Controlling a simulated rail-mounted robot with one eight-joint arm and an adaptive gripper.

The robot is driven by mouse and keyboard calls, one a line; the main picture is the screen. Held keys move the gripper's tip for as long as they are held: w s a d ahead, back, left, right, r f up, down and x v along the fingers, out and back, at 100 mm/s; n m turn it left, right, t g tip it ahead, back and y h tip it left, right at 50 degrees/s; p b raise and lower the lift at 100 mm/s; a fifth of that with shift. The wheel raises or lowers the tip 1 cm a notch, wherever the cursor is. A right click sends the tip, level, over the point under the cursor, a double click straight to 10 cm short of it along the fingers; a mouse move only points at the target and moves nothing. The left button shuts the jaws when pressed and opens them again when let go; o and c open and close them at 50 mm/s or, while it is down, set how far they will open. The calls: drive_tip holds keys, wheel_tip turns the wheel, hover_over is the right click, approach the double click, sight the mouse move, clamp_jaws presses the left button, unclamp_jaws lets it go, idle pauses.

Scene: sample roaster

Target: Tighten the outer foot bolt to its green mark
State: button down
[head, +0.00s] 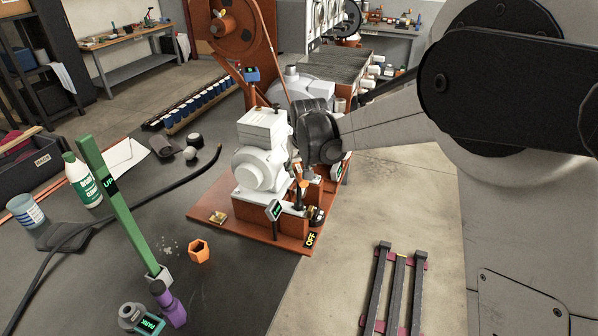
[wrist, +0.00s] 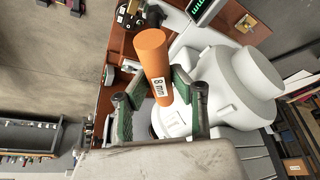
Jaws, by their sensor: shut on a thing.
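My gripper (wrist: 155,88) is shut on an orange cylinder marked "8 mm" (wrist: 152,50), gripped between its green-padded fingers. Its far end points toward the red-brown base plate (wrist: 118,45). In the head view, the end of my arm is beside the white motor (head: 258,168), on its right side; the fingers are mostly hidden there. The motor stands on the red-brown base plate (head: 235,228). It also shows in the wrist view (wrist: 245,75), just right of the cylinder. I cannot make out the outer foot bolt, its green mark, or whether the tool touches the bolt.
A small green-lit display (head: 274,210) stands at the motor's front, near an "OFF" label (head: 310,240). An orange hex cup (head: 199,251), a green bar marked "UP" (head: 115,200) and a purple item (head: 168,303) stand on the dark bench. Dark bars (head: 398,290) lie at the lower right.

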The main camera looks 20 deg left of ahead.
drive_tip(key=shift+m, duration=0.3)
drive_tip(key=m, duration=0.2)
drive_tip(key=m+h+b, duration=0.1)
drive_tip(key=shift+m+t+h, duration=0.3)
drive_tip(key=shift+m, duration=0.1)
drive_tip(key=shift+a+m+h, duration=0.1)
drive_tip(key=shift+m+h, duration=0.4)
drive_tip(key=shift+m, duration=0.7)
drive_tip(key=shift+m+b, duration=0.3)
drive_tip(key=shift+m, duration=0.4)
drive_tip(key=shift+h, duration=0.3)
